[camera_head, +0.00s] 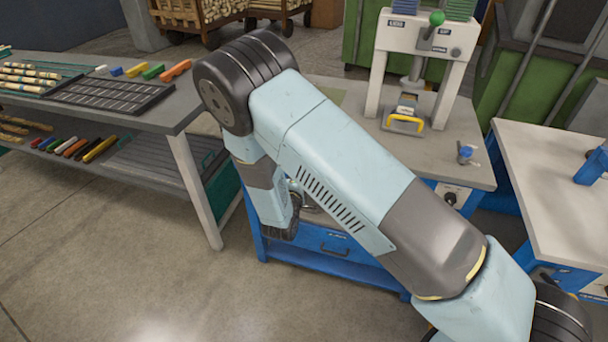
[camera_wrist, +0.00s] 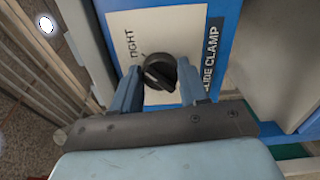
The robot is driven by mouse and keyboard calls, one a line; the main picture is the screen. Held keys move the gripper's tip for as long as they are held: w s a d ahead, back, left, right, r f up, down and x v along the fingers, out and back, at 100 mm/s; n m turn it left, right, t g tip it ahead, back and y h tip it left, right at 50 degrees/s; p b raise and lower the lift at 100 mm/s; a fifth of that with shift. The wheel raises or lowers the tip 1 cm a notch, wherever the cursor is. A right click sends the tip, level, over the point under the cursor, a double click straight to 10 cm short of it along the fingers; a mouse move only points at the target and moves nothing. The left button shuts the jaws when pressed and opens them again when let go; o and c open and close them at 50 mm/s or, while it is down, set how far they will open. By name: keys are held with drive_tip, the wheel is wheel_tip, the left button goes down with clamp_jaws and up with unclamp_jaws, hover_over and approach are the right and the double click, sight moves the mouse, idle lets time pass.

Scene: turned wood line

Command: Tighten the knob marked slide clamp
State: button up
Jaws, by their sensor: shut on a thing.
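The slide clamp knob (camera_wrist: 159,72) is a black round knob on a cream plate (camera_wrist: 206,24) in the wrist view. The plate reads "SLIDE CLAMP" along its right side, and a word that looks like "TIGHT" stands to the left of the knob. My gripper (camera_wrist: 160,84) has one blue finger on each side of the knob and is shut on it. The contact at the fingertips is partly hidden. In the head view my arm covers the knob and my gripper.
A grey bench (camera_head: 336,82) with blue drawers holds a white press (camera_head: 409,37) and a small blue-topped knob (camera_head: 465,153). A pale table (camera_head: 570,195) stands at right. A rack table (camera_head: 160,117) is at left. Floor at lower left is clear.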

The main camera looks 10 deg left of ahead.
drive_tip(key=shift+s+d+f, duration=0.1)
drive_tip(key=shift+d+f, duration=0.05)
drive_tip(key=shift+f, duration=0.05)
drive_tip(key=o, duration=0.8)
drive_tip(key=shift+c, duration=0.2)
drive_tip(key=o, duration=0.3)
drive_tip(key=shift+r, duration=0.1)
drive_tip(key=s+a, duration=0.1)
drive_tip(key=s, duration=1.2)
drive_tip(key=shift+s, duration=0.3)
